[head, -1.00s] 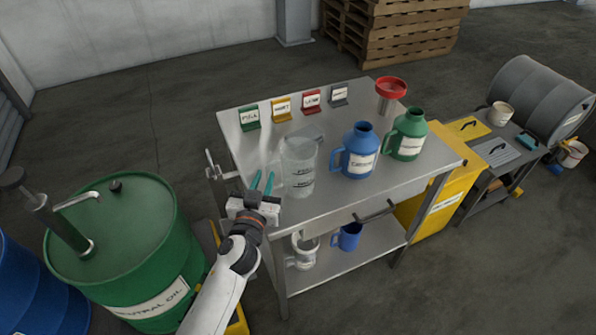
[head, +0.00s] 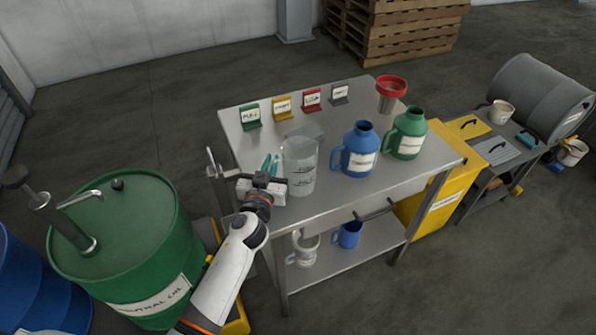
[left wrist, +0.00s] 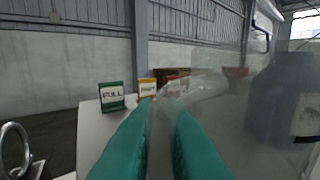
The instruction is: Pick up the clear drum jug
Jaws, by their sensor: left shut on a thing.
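The clear drum jug (head: 303,168) stands upright on the grey steel table, left of the blue jug. My left gripper (head: 270,164) is at the jug's left side, its teal fingers shut on the jug's handle. In the left wrist view the teal fingers (left wrist: 160,125) are close together with clear material between them, and the jug's see-through wall (left wrist: 235,120) fills the right side. The handle itself is hard to make out. My right gripper is not in view.
A blue jug (head: 357,155) and a green jug (head: 407,138) stand right of the clear one. A red funnel (head: 391,87) and several label stands are behind. A green oil drum (head: 130,240) is left of the table (head: 250,165).

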